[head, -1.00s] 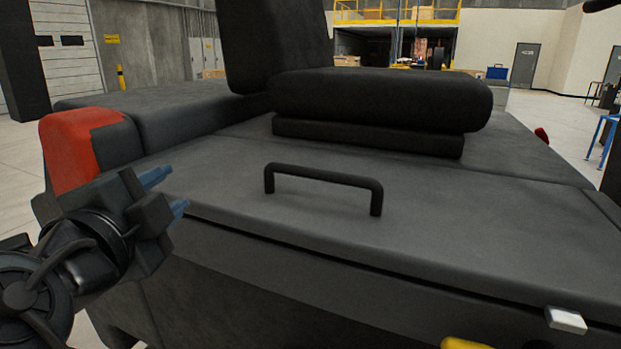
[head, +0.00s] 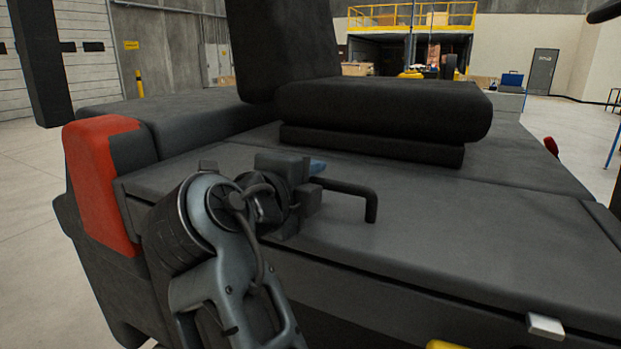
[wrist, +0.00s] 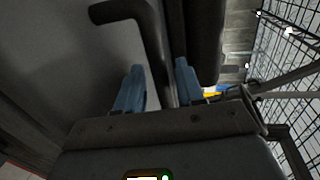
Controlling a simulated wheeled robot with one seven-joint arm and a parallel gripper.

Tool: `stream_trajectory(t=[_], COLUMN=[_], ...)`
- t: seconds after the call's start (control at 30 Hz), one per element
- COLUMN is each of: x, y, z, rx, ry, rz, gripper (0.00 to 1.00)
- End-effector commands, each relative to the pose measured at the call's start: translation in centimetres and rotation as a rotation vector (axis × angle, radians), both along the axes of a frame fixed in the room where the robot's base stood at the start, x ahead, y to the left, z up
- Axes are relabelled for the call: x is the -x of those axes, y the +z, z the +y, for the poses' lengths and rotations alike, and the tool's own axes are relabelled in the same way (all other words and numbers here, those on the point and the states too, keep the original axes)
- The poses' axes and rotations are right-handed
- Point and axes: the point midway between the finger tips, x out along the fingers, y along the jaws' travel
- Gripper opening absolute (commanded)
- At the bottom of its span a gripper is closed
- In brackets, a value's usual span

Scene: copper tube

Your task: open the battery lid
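The battery lid (head: 450,232) is a wide dark grey panel in front of the seat, lying flat as far as I can see. Its black bar handle (head: 369,200) stands on top, with its left part hidden behind my gripper. My gripper (head: 316,167) is at the handle's left end in the head view, with a little blue fingertip showing. In the wrist view, the two blue fingers of my gripper (wrist: 159,66) are apart. The handle bar (wrist: 152,40) runs between them, with some space visible beside it. I see no firm grip on it.
A black seat (head: 385,110) stands right behind the lid. A red corner piece (head: 95,180) is at the left of the vehicle. A silver latch-like block (head: 545,326) sits at the lid's front right edge. Open floor lies around the vehicle.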

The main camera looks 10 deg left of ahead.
Motion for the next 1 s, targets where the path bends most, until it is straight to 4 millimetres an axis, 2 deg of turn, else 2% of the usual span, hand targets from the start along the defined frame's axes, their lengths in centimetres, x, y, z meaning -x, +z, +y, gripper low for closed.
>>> stream_trajectory(t=[0.27,0.67,1.0], x=[-0.2,-0.18,-0.16], y=[-0.07,-0.1,-0.1], z=[-0.07,-0.07,-0.06], rx=[0.001,0.001,0.001], ry=[0.0,0.0,0.0], rz=[0.0,0.0,0.0], gripper=[0.38,0.0,0.0])
